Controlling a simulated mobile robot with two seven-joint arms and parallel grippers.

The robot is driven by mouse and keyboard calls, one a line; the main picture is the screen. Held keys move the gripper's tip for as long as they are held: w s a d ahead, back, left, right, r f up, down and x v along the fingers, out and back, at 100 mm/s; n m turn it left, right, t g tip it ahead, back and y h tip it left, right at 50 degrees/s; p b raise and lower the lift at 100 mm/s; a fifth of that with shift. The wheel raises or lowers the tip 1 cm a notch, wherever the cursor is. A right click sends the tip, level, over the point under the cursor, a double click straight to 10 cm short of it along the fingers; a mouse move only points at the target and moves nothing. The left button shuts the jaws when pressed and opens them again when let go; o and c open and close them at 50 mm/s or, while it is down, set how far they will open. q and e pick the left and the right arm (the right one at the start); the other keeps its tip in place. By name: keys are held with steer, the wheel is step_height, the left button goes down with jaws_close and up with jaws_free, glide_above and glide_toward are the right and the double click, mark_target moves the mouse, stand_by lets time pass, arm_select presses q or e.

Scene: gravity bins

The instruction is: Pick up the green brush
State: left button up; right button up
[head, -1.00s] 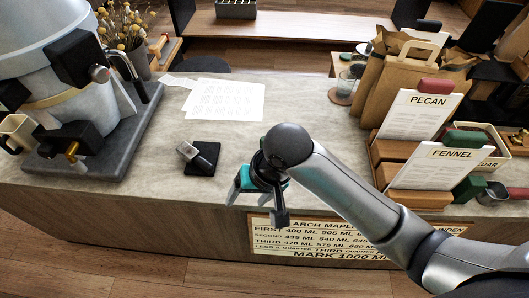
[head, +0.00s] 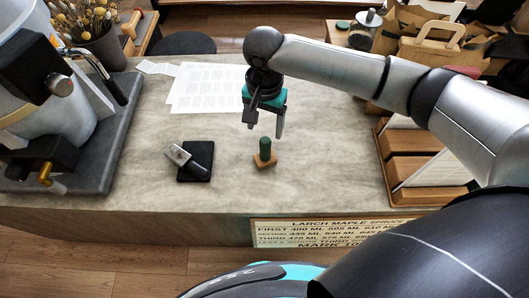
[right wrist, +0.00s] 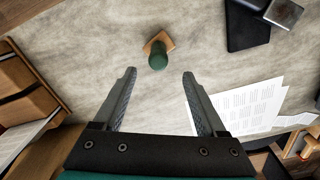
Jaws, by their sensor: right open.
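The green brush (head: 265,152) stands on the counter with its green handle up and its tan wooden base down. It also shows in the right wrist view (right wrist: 158,55), just beyond and between the fingertips. My right gripper (head: 264,130) is open and empty, a little above and behind the brush in the head view. Its two fingers show apart in the right wrist view (right wrist: 160,74), with nothing between them. My left gripper is not in view.
A black pad (head: 196,162) with a metal-headed tool lies left of the brush. Paper sheets (head: 207,90) lie behind. A grey machine (head: 50,100) stands at left, and a wooden card rack (head: 398,165) at right. The counter around the brush is clear.

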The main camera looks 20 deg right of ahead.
mark_target(265, 139)
step_height(265, 139, down, 5)
steer(key=shift+r, duration=0.2)
steer(key=shift+f, duration=0.2)
steer(key=shift+s+f, duration=0.1)
steer(key=shift+f, duration=0.65)
step_height(265, 139, down, 3)
steer(key=shift+s+f, duration=0.15)
steer(key=shift+f, duration=0.3)
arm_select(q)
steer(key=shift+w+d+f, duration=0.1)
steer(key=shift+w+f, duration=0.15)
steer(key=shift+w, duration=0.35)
arm_select(e)
steer(key=shift+c, duration=0.9)
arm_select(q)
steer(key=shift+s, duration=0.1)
arm_select(e)
jaws_close()
